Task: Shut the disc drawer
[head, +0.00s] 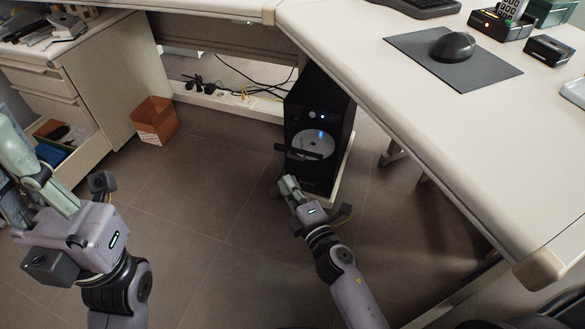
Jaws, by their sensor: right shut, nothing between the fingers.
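A black computer tower (322,95) stands under the desk. Its disc drawer (297,152) sticks out of the front, with a silver disc (312,144) showing on it. My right gripper (288,182) is shut and empty, low in front of the tower, just below the drawer in the picture. I cannot tell whether it touches the tower. My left gripper (30,165) is at the left edge, far from the tower and partly cut off; its opening is unclear.
The desk (430,140) overhangs the tower on the right, with a mouse on a dark mat (480,62). An orange bin (154,120) stands on the floor. A cabinet drawer (82,160) is open at left. Cables (225,85) run behind. The middle floor is clear.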

